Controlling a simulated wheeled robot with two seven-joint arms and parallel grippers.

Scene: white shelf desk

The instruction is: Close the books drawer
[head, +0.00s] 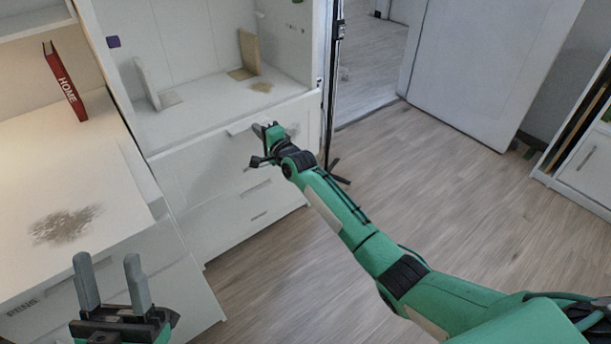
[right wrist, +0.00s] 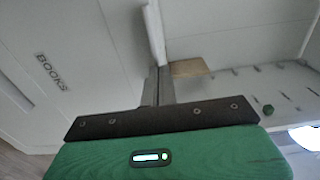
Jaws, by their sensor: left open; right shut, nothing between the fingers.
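The books drawer shows as a white front panel (head: 200,155) on the white cabinet, below the open shelf. Its BOOKS label (right wrist: 52,70) reads on the white panel at the left of the right wrist view. The drawer front looks close to the cabinet; I cannot tell whether a gap remains. My right gripper (head: 258,132) is shut and empty at the drawer's upper edge, partly covering its handle area. In the right wrist view its fingers (right wrist: 158,86) are together; contact with the drawer is unclear. My left gripper (head: 112,270) is open and empty, low at the left.
A white desk (head: 110,185) stands at the left with a red HOME book (head: 65,82) upright against its back. Bookends (head: 249,52) stand on the cabinet shelf. Another drawer (head: 235,205) lies below. Wooden floor (head: 400,150) is clear at the right, before a white door (head: 480,65).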

